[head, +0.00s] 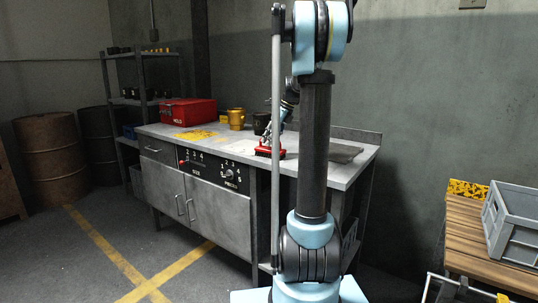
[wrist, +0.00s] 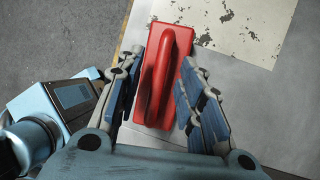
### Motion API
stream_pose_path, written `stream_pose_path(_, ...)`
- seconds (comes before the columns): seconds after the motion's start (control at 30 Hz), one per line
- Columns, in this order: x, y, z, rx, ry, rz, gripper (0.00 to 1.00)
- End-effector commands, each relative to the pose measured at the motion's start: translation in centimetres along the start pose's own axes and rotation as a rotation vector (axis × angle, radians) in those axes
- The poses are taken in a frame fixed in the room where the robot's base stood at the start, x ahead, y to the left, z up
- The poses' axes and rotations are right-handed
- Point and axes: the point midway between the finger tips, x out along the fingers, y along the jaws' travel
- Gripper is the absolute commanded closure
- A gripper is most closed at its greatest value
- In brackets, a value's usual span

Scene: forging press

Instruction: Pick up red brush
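The red brush (wrist: 156,100) has a raised loop handle and lies on the grey bench top. In the wrist view it runs lengthwise between the two fingers of my gripper (wrist: 162,76). The fingers are spread on either side of it, with narrow gaps showing, so the gripper looks open. In the head view the brush (head: 264,152) sits near the bench's front edge, with my gripper above it and partly hidden behind my arm.
The bench (head: 222,196) also holds a red box (head: 188,112), a brass mug (head: 236,118), a dark mug (head: 261,123) and a yellow sheet (head: 196,135). A grey crate (head: 512,225) stands on a wooden table at right. Barrels and shelves stand at left.

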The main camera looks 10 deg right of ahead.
Motion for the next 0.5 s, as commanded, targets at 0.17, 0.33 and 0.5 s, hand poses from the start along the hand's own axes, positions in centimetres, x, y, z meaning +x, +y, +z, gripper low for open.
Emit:
stream_pose_path(0.17, -0.02, 0.01, 0.00, 0.000, 0.000, 0.000, 0.77)
stream_pose_path(0.33, -0.03, 0.01, 0.00, 0.000, 0.000, 0.000, 1.00)
stream_pose_path(0.5, -0.04, 0.02, 0.00, 0.000, 0.000, 0.000, 1.00)
